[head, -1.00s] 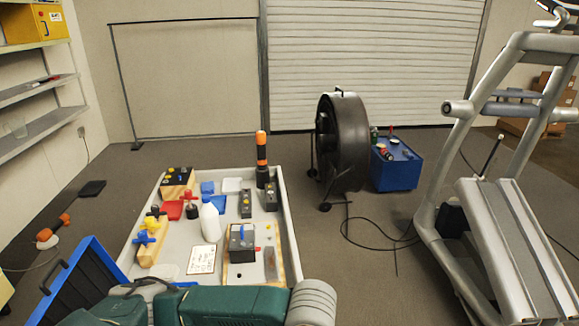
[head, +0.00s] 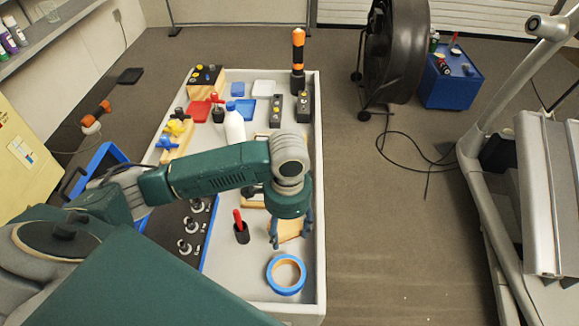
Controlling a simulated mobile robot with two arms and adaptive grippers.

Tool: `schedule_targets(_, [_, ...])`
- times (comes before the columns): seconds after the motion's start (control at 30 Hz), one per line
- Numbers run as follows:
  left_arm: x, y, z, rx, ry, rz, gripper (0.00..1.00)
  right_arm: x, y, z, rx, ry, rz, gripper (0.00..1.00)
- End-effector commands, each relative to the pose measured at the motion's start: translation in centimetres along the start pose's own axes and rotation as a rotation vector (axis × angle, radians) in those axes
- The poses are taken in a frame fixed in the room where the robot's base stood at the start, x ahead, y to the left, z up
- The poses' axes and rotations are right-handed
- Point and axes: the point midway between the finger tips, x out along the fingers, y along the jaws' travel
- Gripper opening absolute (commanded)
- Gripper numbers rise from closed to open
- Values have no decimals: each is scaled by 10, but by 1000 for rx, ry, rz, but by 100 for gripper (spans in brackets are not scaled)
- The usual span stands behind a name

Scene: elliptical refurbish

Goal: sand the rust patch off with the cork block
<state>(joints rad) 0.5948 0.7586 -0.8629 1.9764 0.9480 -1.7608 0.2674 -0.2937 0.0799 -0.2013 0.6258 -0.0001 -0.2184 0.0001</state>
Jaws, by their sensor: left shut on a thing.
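My left gripper (head: 290,232) reaches over the right part of the grey workbench tray (head: 318,260), pointing down. Its fingers are shut on a tan block (head: 287,230), which looks like the cork block. The gripper body covers part of it, and I cannot tell whether it touches the surface below. The rust patch cannot be made out; my arm and gripper hide most of the wooden board and dark box behind them. My right gripper is not in view.
A blue tape roll (head: 286,274) and a black cup with a red handle (head: 241,230) stand near the gripper. A white bottle (head: 235,127) stands behind my forearm. A black and orange cylinder (head: 298,62) rises at the back right.

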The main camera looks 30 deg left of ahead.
Motion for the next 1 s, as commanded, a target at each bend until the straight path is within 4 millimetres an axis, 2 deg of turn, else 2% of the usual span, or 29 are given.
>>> schedule_targets(0.1, [-8,-22,-15,199,-1,1,37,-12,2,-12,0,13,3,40])
schedule_targets(0.23, [-13,-49,-31,439,1,1,37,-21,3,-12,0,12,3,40])
schedule_targets(0.5, [-28,-107,-58,963,9,-5,37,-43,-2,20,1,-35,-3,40])
schedule_targets(0.6, [-32,-121,-64,1102,13,-9,37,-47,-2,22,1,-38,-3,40])
schedule_targets(0.8, [-34,-136,-69,1246,14,-14,37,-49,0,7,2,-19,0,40])
schedule_targets(1.0, [-25,-138,-70,1264,14,-15,37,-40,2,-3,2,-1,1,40])
